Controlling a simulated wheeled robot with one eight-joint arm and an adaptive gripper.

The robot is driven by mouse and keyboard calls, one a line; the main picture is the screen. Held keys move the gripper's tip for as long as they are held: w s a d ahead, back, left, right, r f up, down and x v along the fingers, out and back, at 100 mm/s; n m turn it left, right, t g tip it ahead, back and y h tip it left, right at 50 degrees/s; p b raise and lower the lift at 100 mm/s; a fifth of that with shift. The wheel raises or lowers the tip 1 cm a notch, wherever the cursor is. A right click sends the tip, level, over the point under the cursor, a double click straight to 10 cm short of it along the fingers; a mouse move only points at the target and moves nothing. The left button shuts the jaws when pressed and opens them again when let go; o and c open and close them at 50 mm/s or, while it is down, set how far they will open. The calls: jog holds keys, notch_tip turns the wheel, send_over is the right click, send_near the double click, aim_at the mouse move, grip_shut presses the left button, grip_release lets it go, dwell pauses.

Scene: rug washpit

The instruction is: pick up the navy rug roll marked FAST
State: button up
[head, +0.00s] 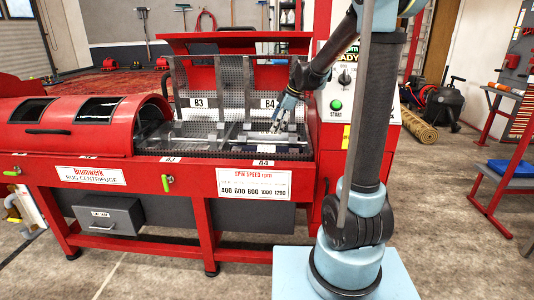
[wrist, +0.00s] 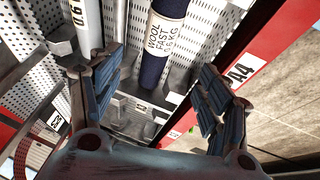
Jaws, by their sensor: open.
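The navy rug roll (wrist: 157,64) shows in the wrist view, with a white label reading WOOL FAST and a weight in KG. It lies in the perforated metal basket beside the plate marked A4 (wrist: 241,73). My gripper (wrist: 162,78) is open and empty, with one finger on each side of the roll's near end in the picture. I cannot tell how far above the roll the fingers are.
A pale roll (wrist: 84,27) lies left of the navy one. The red centrifuge (head: 95,148) has raised perforated panels (head: 197,85) behind the basket and a closed red cover on the left. A control panel (head: 340,100) stands close on the right. A tan roll (head: 419,127) lies on the floor.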

send_near(267, 147)
jog(key=x, duration=0.5)
jog(key=shift+w+d, duration=0.2)
jog(key=shift+w, duration=0.05)
jog(key=shift+s+x, duration=0.15)
jog(key=shift+x, duration=1.4)
jog(key=shift+s+x, duration=0.1)
jog(key=shift+x, duration=1.4)
jog(key=shift+a, duration=0.15)
jog(key=c, duration=1.5)
jog(key=shift+o, duration=0.2)
